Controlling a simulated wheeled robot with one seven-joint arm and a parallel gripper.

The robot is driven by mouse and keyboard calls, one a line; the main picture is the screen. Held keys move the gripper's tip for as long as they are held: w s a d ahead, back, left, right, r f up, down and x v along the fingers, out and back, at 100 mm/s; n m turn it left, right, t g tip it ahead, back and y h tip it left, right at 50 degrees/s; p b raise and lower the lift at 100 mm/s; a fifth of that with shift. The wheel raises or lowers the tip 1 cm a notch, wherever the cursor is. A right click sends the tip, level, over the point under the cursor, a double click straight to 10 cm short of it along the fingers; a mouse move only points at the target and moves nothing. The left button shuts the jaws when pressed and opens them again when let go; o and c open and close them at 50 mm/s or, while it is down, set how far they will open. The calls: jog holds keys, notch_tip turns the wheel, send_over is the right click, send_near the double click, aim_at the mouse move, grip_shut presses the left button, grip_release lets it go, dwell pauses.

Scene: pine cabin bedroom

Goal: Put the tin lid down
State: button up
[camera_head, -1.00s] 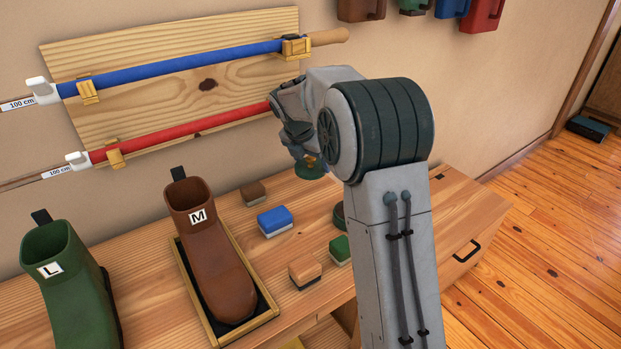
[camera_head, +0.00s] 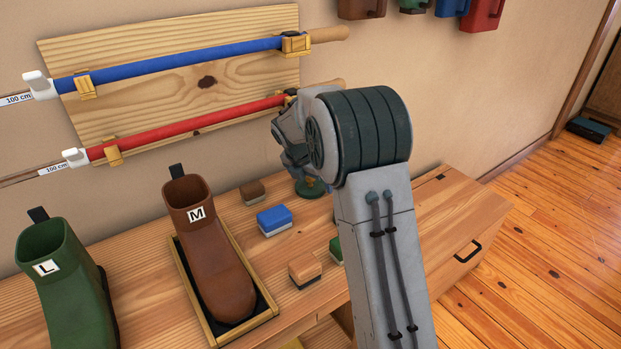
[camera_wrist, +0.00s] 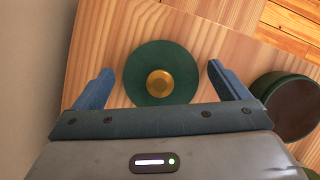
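The tin lid (camera_wrist: 136,72) is a round dark green disc with a brass knob (camera_wrist: 159,84). It appears to lie flat on the wooden bench top, knob up; in the head view the lid (camera_head: 312,189) shows below my gripper (camera_head: 299,172), partly covered. In the wrist view my gripper (camera_wrist: 159,69) is open, its two blue fingers wide apart on either side of the lid, touching neither it nor the knob. The round, dark green tin (camera_wrist: 291,106) stands open to the right of the lid in the wrist view; my arm hides it in the head view.
Several brushes lie left of the lid, including a blue one (camera_head: 273,218) and a tan one (camera_head: 305,270). A brown boot (camera_head: 211,255) stands in a wooden tray (camera_head: 262,317). The wall behind holds a board (camera_head: 205,84) with blue and red rods.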

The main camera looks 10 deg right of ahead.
jog(key=shift+a+r, duration=0.1)
jog(key=shift+r, duration=0.45)
jog(key=p+v, duration=0.2)
jog(key=v, duration=0.9)
jog(key=s+d+f+m+y, duration=0.1)
jog(key=s+m, duration=1.2)
jog(key=s, duration=0.3)
jog(key=s+d+f+m+g+y, duration=0.1)
jog(key=s+d+f+m+y, duration=0.1)
jog(key=s+m, duration=1.2)
jog(key=s, duration=0.2)
jog(key=shift+s+f, duration=0.3)
